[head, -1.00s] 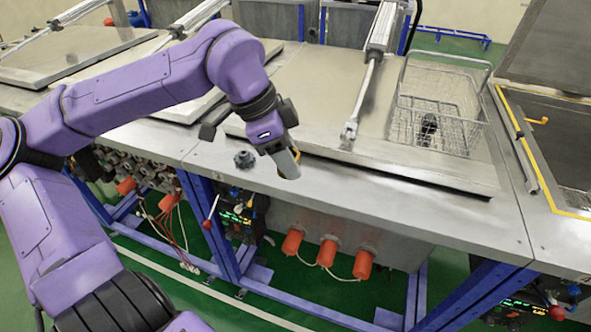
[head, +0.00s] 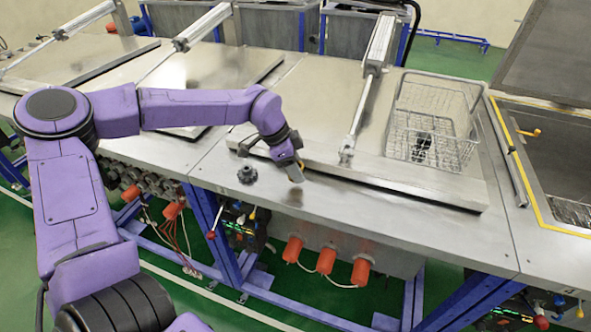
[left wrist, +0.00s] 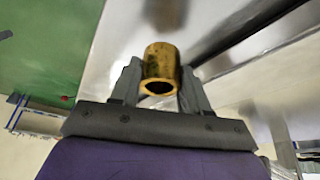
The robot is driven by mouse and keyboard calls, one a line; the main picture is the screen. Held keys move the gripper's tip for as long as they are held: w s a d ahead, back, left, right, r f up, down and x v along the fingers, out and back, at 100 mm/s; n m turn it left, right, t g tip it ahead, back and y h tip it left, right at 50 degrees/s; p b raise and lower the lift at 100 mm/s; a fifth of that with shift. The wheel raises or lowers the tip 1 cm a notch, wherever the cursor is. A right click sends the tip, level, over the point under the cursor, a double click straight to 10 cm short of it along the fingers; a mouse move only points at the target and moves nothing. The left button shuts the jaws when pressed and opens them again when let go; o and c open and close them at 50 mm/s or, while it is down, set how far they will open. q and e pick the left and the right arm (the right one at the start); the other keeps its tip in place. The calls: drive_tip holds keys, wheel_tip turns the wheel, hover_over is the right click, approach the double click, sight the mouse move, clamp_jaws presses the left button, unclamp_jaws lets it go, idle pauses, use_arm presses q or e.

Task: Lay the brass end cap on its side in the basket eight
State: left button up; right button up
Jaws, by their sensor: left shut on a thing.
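My left gripper (head: 293,171) is shut on the brass end cap (left wrist: 161,68), a short hollow yellow cylinder with its open end facing the wrist camera. In the head view only a small bit of the cap shows at the fingertips, above the steel bench's front strip. The wire basket (head: 398,135) stands on a closed steel lid to the right of the gripper, its handle raised. A dark object (head: 422,146) lies in the basket. The gripper is apart from the basket. No number on the basket can be read. My right gripper is not in view.
A dark knobbed part (head: 247,174) stands on the bench just left of my gripper. A pneumatic cylinder and rod (head: 366,85) rise from the lid between gripper and basket. An open tank with a yellow edge (head: 540,170) is at right.

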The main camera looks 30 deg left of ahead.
use_arm(q)
wheel_tip(320, 180, down, 2)
drive_tip(key=shift+f, duration=0.25)
drive_tip(key=shift+f, duration=0.2)
drive_tip(key=o, duration=1.3)
drive_tip(key=shift+r, duration=0.1)
